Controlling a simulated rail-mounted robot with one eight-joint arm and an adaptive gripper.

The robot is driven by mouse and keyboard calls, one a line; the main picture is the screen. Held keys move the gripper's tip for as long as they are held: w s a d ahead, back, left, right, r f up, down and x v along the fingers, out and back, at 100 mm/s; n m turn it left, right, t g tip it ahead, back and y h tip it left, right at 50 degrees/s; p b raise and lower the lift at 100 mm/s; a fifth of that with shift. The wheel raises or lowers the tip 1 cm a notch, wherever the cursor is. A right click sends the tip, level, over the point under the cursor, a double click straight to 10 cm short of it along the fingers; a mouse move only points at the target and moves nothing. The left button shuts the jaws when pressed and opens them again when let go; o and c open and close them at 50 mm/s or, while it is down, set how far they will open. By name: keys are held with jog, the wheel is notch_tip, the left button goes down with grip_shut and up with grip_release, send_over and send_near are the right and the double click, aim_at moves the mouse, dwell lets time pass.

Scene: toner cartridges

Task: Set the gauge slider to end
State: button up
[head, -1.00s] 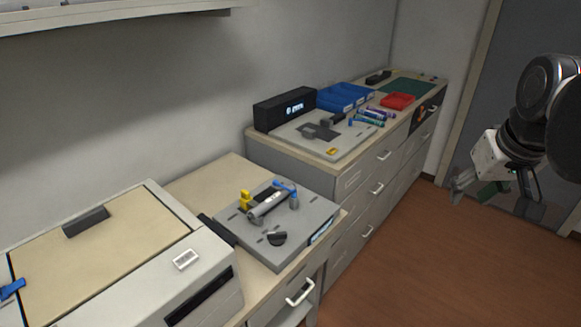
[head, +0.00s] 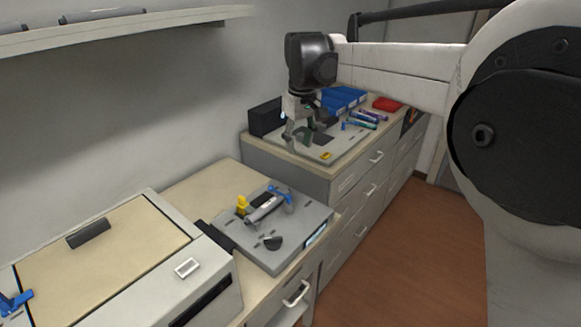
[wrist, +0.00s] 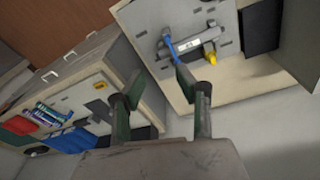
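A grey fixture (head: 290,250) stands on the near counter. A flat pale panel (head: 340,150) with a small yellow block (head: 326,156) lies on the far counter. I cannot tell which part is the gauge slider. My gripper (head: 300,140) hangs in front of the far panel in the head view, fingers apart and empty. In the wrist view my gripper (wrist: 160,90) shows two separated green-padded fingers, with the near fixture (wrist: 150,25) beyond them.
A black box (head: 265,117), blue bins (head: 345,98), a red tray (head: 387,104) and coloured tubes (head: 364,117) are on the far counter. A printer-like unit (head: 110,245) fills the near left. A shelf (head: 120,28) runs overhead.

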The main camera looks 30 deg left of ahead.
aim_at(241, 197)
jog(key=s+a+f+n+g+p, duration=0.1)
jog(key=s+a+f+n, duration=0.2)
jog(key=a, duration=0.5)
jog(key=s+a+f+p, duration=0.1)
jog(key=s+a+f, duration=0.25)
jog(key=a, duration=0.55)
jog(key=shift+h, duration=0.4)
jog(key=f, duration=1)
jog(key=w+f, duration=0.1)
jog(key=f, duration=0.3)
jog(key=shift+d+f, duration=0.1)
jog(key=shift+f, duration=0.3)
jog(key=shift+s, duration=0.1)
grip_shut()
